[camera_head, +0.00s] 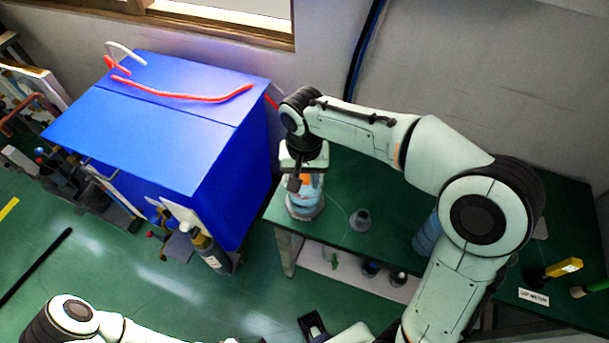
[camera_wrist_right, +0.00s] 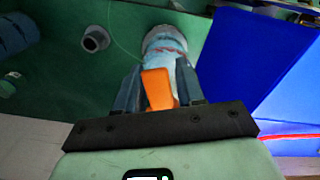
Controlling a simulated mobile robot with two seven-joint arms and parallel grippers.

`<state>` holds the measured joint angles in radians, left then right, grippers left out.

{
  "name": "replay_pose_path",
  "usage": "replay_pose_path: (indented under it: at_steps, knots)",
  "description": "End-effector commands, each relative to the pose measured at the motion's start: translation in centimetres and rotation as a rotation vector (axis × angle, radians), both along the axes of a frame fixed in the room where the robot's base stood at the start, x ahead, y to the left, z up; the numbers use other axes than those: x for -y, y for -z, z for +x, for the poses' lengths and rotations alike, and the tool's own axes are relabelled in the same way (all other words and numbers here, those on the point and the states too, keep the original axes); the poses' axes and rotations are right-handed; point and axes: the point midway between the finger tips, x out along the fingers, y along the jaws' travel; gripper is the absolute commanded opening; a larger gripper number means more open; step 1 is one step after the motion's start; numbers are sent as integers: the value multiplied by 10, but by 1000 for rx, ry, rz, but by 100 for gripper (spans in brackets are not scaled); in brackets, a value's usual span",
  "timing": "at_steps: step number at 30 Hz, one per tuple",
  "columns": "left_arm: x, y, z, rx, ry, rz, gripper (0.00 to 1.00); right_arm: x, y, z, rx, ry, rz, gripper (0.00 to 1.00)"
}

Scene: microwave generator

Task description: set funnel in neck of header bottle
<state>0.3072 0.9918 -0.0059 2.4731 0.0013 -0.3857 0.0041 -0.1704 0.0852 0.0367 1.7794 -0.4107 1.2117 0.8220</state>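My right gripper (camera_head: 295,183) points down at the left end of the green table, over a pale blue and white bottle (camera_head: 304,205). In the right wrist view an orange piece (camera_wrist_right: 158,88) fills the gap between the fingers and appears clamped. It covers part of the bottle (camera_wrist_right: 165,48) beyond, so I cannot tell whether it touches the neck, nor whether it is the funnel. A small grey, funnel-like piece (camera_head: 360,220) stands apart on the table, its dark opening visible in the right wrist view (camera_wrist_right: 95,39).
A large blue cabinet (camera_head: 170,125) with a red hose (camera_head: 190,97) stands close left of the table. A blue container (camera_head: 428,235) is partly behind my right arm. A yellow-handled item (camera_head: 562,268) lies at the right. The table (camera_head: 385,190) is mostly clear between.

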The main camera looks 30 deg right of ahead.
Motion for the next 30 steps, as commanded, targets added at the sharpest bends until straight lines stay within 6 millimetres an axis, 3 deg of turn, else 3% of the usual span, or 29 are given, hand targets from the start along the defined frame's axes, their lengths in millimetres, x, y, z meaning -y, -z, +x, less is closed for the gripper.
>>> replay_pose_path:
  at_steps: [10,14,30]
  knots:
    - [0,-1,0,0,0,0,43,0,-2,0,1,0,0,57]
    - [0,-3,1,1,0,0,43,0,-12,1,4,1,0,57]
    - [0,-26,12,13,0,0,43,-1,-120,2,4,-1,1,57]
